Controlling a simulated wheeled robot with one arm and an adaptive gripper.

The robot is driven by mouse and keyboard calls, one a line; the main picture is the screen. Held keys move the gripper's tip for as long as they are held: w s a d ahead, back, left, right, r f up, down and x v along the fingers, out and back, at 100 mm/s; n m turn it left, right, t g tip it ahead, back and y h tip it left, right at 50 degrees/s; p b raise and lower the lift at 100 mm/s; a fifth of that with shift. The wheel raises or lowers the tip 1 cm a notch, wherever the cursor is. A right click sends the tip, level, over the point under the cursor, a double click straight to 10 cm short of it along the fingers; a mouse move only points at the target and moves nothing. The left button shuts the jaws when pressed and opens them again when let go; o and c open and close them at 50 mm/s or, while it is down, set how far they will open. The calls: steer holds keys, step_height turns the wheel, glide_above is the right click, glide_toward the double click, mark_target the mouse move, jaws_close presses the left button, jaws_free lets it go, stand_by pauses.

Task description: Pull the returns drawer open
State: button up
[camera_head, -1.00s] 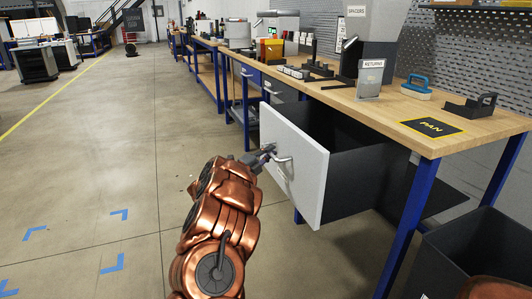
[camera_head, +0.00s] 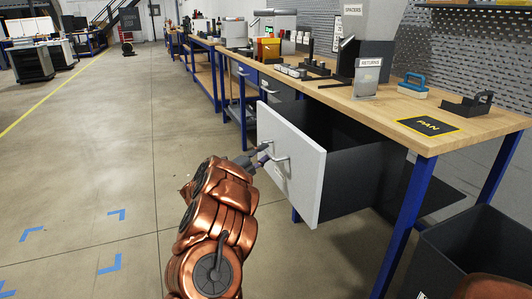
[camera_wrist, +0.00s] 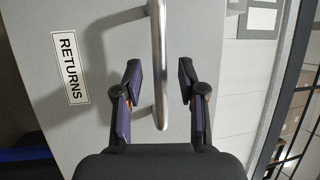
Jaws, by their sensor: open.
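The returns drawer (camera_head: 300,170) has a white front and dark sides. It stands far out from under the workbench, its inside partly visible from above. Its metal bar handle (camera_head: 279,160) is on the front panel. In the wrist view the handle (camera_wrist: 158,30) runs down the picture beside the RETURNS label (camera_wrist: 70,68). My gripper (camera_head: 262,155) is at the handle. In the wrist view my gripper (camera_wrist: 159,75) is open, one finger on each side of the bar, with visible gaps. How deep the bar sits between the fingers is unclear.
The wooden workbench (camera_head: 455,138) carries a PAN mat (camera_head: 428,126), a blue-handled tool (camera_head: 414,86) and a sign holder (camera_head: 367,78). A dark bin (camera_head: 465,250) stands at the lower right. The floor on the left is clear.

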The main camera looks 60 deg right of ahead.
steer(key=v, duration=1)
steer(key=shift+a, duration=0.15)
steer(key=shift+w+f, duration=0.1)
